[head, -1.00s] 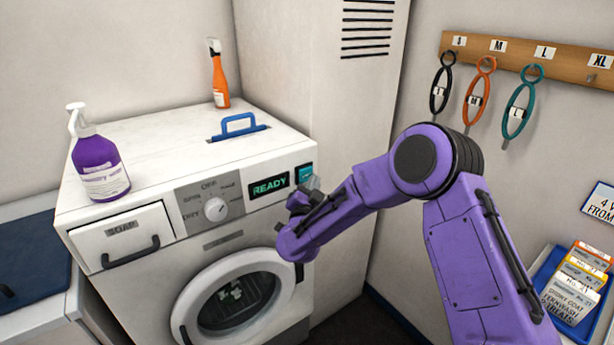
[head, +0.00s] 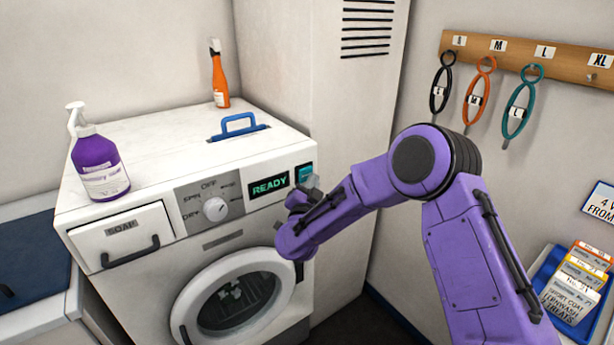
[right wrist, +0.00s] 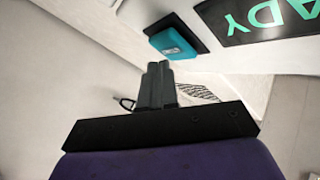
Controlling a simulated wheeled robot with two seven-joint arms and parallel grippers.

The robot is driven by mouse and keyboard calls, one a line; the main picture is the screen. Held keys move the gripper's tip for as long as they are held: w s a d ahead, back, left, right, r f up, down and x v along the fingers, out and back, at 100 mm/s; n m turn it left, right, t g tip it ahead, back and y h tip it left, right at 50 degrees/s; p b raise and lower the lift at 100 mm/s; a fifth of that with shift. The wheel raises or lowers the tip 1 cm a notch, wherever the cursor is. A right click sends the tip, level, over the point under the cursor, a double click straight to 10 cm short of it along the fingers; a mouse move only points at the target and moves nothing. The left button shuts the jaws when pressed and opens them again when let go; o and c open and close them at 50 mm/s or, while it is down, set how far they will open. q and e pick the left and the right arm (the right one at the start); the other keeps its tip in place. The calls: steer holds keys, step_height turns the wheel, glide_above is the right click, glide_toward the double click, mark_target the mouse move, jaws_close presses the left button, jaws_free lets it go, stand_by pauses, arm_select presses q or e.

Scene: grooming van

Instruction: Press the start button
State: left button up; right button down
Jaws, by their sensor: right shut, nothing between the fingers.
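The start button is a teal block (head: 305,173) on the washing machine's front panel, right of the display (head: 269,186) that reads READY. In the right wrist view the teal button (right wrist: 173,44) sits in a dark surround, just beyond my fingertips. My right gripper (head: 314,183) is shut and empty, close to the button in the head view and partly covering its lower edge. In the right wrist view the closed fingers (right wrist: 159,68) point at the button, and a small gap seems to show between them. My left gripper is not in view.
The washing machine (head: 190,151) has a dial (head: 215,208), a soap drawer (head: 123,235) and a round door (head: 237,295). A tall vented cabinet (head: 345,90) stands behind.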

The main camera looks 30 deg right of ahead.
steer(key=shift+w, duration=0.25)
steer(key=shift+w, duration=0.45)
stand_by(0.6)
stand_by(0.4)
steer(key=shift+s, duration=0.9)
steer(key=s+p, duration=0.1)
steer(key=s, duration=0.4)
steer(key=shift+d+p, duration=0.2)
steer(key=shift+p, duration=0.2)
stand_by(0.8)
